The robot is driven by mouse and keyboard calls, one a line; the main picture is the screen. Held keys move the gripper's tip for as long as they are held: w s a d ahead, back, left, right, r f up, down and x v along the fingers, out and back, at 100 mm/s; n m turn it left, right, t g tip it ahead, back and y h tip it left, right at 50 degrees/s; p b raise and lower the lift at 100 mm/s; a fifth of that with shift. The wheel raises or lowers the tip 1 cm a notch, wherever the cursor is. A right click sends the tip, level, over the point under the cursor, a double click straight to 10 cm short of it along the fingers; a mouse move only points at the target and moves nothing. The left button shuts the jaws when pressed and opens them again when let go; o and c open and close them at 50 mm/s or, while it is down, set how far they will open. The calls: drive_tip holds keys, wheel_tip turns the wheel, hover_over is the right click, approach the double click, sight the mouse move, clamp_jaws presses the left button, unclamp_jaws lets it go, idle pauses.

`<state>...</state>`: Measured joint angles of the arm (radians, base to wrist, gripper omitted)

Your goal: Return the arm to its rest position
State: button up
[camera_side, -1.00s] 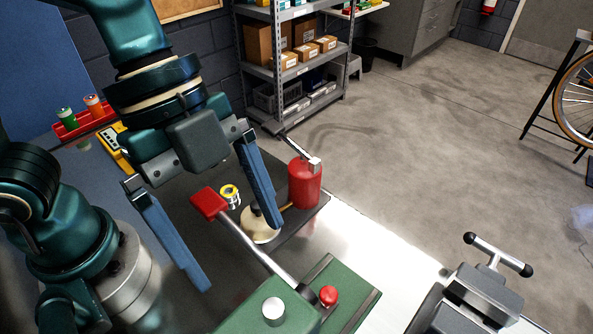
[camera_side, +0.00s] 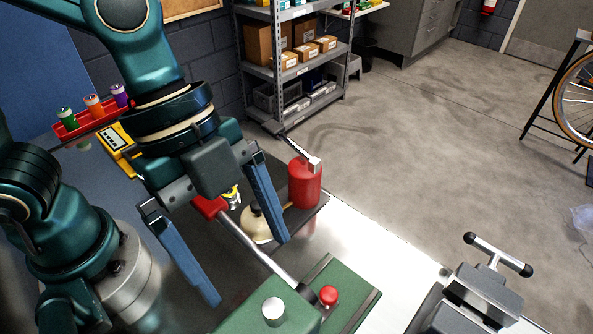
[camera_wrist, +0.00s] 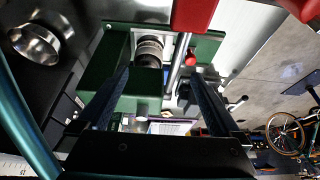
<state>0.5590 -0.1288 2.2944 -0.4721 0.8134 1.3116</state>
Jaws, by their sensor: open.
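My gripper (camera_side: 247,270) is open, its two blue fingers wide apart with nothing between them. In the wrist view both blue fingers (camera_wrist: 160,102) show in front of the green machine (camera_wrist: 110,85), apart from each other. My arm is raised and bent over the left of the bench.
A red canister (camera_side: 304,185) and a cream, dark-topped item (camera_side: 256,224) stand near the gripper. A yellow meter (camera_side: 116,150) and a red tray (camera_side: 70,131) of coloured bottles lie behind. A vise (camera_side: 480,296) is at right. A metal bowl (camera_wrist: 36,42) shows in the wrist view.

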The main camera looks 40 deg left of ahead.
drive_tip(key=v, duration=1)
drive_tip(key=w+a+f+n+t+y, duration=0.1)
drive_tip(key=a+f+n+t+y, duration=0.15)
drive_tip(key=a+n, duration=0.5)
drive_tip(key=w+a+f+n+t+y, duration=0.25)
drive_tip(key=a+f+n, duration=0.2)
drive_tip(key=n, duration=0.65)
drive_tip(key=s+d+r+n+g+h, duration=0.25)
drive_tip(key=d+r+n, duration=0.35)
drive_tip(key=n, duration=0.3)
drive_tip(key=s+d+r+n+g+h, duration=0.2)
drive_tip(key=s+d+r+n+h, duration=0.1)
drive_tip(key=d+r+n, duration=0.5)
drive_tip(key=a+f+x, duration=0.1)
drive_tip(key=a+x, duration=0.1)
drive_tip(key=x, duration=0.9)
drive_tip(key=shift+s, duration=0.2)
